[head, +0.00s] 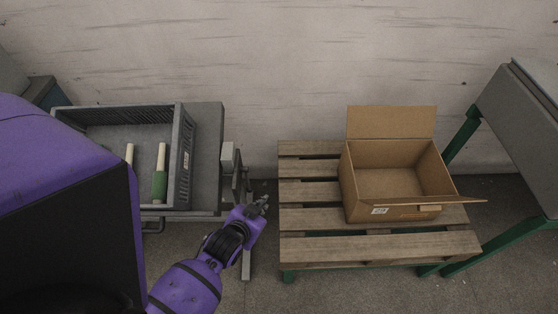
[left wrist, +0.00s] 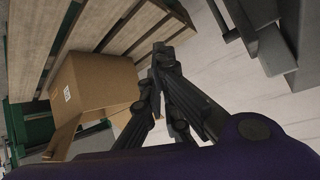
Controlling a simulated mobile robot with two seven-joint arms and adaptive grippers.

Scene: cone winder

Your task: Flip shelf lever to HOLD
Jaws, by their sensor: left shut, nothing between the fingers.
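My left gripper (head: 262,203) is shut and empty. It is in front of the right end of the grey shelf stand (head: 207,150), close to a light grey block (head: 230,157) with dark bracket parts under it. I cannot make out which part is the shelf lever, or any HOLD marking; the gripper and arm may cover some of it. In the left wrist view the closed fingers (left wrist: 160,62) show with nothing between them. My right gripper is not in view.
A grey crate (head: 187,152) with cones or tubes, one of them green, sits on the stand. An open cardboard box (head: 362,198) stands on a wooden pallet (head: 300,247) at right. A green-legged machine (head: 466,130) is at far right. Bare floor shows between stand and pallet.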

